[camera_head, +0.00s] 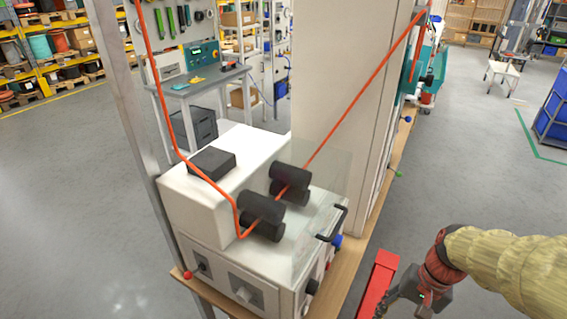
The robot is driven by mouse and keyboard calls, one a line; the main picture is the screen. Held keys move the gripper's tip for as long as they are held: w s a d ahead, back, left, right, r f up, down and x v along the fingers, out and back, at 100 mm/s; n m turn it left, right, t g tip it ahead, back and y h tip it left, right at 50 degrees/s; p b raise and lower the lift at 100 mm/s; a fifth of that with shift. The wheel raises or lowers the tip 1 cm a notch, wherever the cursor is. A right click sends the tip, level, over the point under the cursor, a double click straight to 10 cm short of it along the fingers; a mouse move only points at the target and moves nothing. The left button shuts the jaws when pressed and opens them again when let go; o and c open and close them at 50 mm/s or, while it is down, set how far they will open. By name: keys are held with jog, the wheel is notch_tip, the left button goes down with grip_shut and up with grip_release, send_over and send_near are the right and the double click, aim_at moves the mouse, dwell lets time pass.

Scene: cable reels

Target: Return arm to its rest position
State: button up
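My arm (510,262), in a yellowish sleeve, reaches in from the lower right edge. Its red and dark wrist (436,277) bends downward. My gripper (395,300) is dark and sits at the bottom edge, partly cut off and close beside a red upright part (376,285). Whether they touch cannot be told. The fingertips do not show clearly, so I cannot see whether it is open, shut or holding anything.
A white machine (215,215) with black rollers (262,212), an orange cable (350,105), a clear guard and a black handle (338,222) stands left of my arm on a wooden-topped bench (352,285). A blue rack (553,110) stands far right. Grey floor (460,170) between is clear.

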jog(key=s+a+r+n+t+h, duration=0.1)
jog(key=s+a+r+n+t, duration=0.1)
jog(key=r, duration=0.5)
jog(key=s+a+r+n+t+h+b, duration=0.1)
jog(key=a+r+n+t, duration=0.3)
jog(key=r, duration=0.3)
jog(key=shift+s+a+h, duration=0.3)
jog(key=shift+s+a, duration=0.1)
jog(key=shift+a, duration=0.1)
